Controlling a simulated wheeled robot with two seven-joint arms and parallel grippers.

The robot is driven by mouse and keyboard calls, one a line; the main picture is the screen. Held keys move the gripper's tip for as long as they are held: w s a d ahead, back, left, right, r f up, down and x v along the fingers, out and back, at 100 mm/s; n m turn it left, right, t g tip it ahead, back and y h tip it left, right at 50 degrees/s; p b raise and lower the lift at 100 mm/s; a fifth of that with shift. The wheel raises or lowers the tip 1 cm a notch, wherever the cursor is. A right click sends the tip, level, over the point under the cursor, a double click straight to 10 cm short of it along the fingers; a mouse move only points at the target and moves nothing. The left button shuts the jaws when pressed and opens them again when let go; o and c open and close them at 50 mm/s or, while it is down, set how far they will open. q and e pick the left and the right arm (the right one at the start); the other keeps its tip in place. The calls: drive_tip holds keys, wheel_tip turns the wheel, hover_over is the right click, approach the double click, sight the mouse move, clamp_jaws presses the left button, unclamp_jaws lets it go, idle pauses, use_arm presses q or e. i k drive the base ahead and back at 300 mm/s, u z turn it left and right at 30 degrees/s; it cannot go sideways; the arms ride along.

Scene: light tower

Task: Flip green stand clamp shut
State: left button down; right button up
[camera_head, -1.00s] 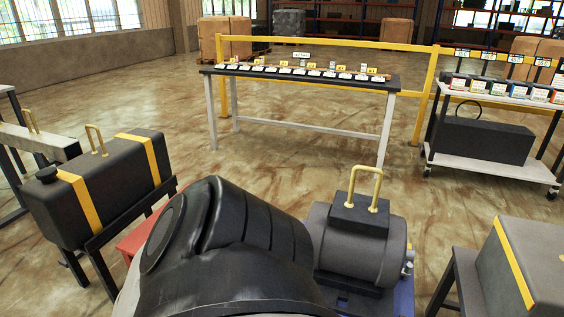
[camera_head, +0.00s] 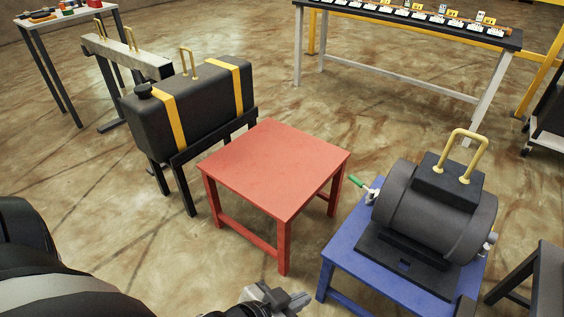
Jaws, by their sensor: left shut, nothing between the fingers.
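The clamp with a green handle (camera_head: 356,181) sits on the blue stand (camera_head: 350,246), at the left end of the dark grey drum-shaped unit (camera_head: 420,212). Its handle points up and to the left, away from the unit. A silver metal part joins it to the stand. My left gripper (camera_head: 290,301) is at the bottom edge, partly cut off by the frame. It is shut and empty, in front of and below the stand, well apart from the clamp. My right gripper is not in view.
A bare red table (camera_head: 277,166) stands left of the blue stand. Behind it is a black tank with yellow straps (camera_head: 205,108). A long workbench (camera_head: 400,15) is at the back. A dark stand (camera_head: 545,285) is close on the right. Floor is clear between them.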

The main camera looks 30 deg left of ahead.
sight(372, 195)
drive_tip(key=u, duration=0.35)
drive_tip(key=i, duration=0.5)
drive_tip(key=z, duration=0.25)
drive_tip(key=k, duration=0.7)
drive_tip(key=z, duration=0.65)
drive_tip(key=k, duration=0.6)
drive_tip(key=u, duration=0.65)
drive_tip(key=i, duration=1.65)
drive_tip(key=z, duration=0.7)
